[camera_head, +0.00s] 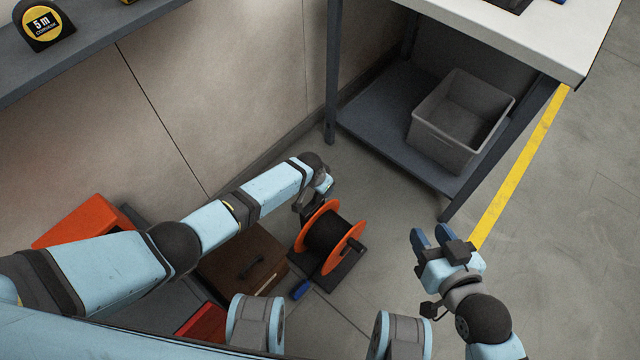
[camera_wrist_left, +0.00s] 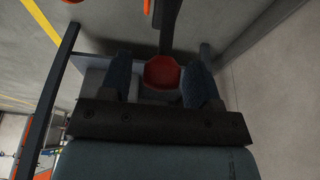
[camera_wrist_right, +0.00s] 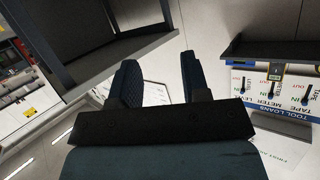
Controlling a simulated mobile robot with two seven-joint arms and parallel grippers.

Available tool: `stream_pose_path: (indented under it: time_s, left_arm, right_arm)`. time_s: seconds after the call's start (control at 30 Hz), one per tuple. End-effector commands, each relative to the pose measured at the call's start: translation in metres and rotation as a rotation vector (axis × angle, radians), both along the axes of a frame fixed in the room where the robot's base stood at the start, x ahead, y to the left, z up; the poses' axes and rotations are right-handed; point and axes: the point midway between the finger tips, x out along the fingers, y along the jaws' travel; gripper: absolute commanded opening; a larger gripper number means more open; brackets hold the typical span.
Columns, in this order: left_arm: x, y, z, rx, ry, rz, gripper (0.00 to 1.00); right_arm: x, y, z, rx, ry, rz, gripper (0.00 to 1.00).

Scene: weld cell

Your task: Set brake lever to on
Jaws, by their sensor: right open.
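A cable reel with orange flanges (camera_head: 326,205) and black winding stands on a dark base on the floor, in the middle of the head view. My left gripper (camera_head: 303,206) is close beside its upper left and mostly hidden by the wrist. In the left wrist view, a red knob-like end (camera_wrist_left: 161,73) on a dark bar (camera_wrist_left: 169,25) lies between the left fingers, with gaps beside it; it may be the brake lever. No on or off marking shows. My right gripper (camera_head: 432,238) is open and empty, above the floor right of the reel.
A workbench (camera_head: 520,30) with a lower shelf holding a grey bin (camera_head: 440,145) stands behind right. A brown case (camera_head: 240,262) lies left of the reel, with a small blue item (camera_head: 301,289) in front. A yellow floor line (camera_head: 520,165) runs at right; floor there is clear.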

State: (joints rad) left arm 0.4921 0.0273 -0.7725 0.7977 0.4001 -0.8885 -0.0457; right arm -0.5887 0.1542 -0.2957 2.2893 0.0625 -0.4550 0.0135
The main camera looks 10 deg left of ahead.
Motion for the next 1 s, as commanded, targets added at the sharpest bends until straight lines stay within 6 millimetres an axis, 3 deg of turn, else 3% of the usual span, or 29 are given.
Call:
stream_pose_path:
  time_s: [0.23,0.37,0.4,0.5,0.8,1.0]
  left_arm:
    - [0.001,0.0,0.002,-0.001,-0.002,0.0,0.56]
    - [-0.001,0.002,0.013,-0.002,-0.003,0.0,0.56]
    - [-0.002,0.003,0.02,-0.002,-0.003,-0.001,0.56]
    - [-0.008,0.006,0.04,-0.001,-0.004,0.0,0.56]
    - [-0.024,0.017,0.103,-0.002,-0.003,0.0,0.56]
    - [-0.031,0.02,0.127,-0.001,-0.002,0.0,0.56]
  right_arm:
    - [0.0,0.0,0.001,0.0,0.0,0.0,0.43]
    - [0.0,-0.001,0.005,-0.011,0.011,0.0,0.43]
    - [-0.001,-0.003,0.006,-0.021,0.023,-0.002,0.43]
    - [-0.015,-0.013,-0.02,-0.063,0.131,-0.021,0.43]
    - [-0.014,-0.017,-0.014,-0.096,0.147,-0.026,0.43]
    - [-0.014,-0.019,-0.012,-0.106,0.153,-0.029,0.43]
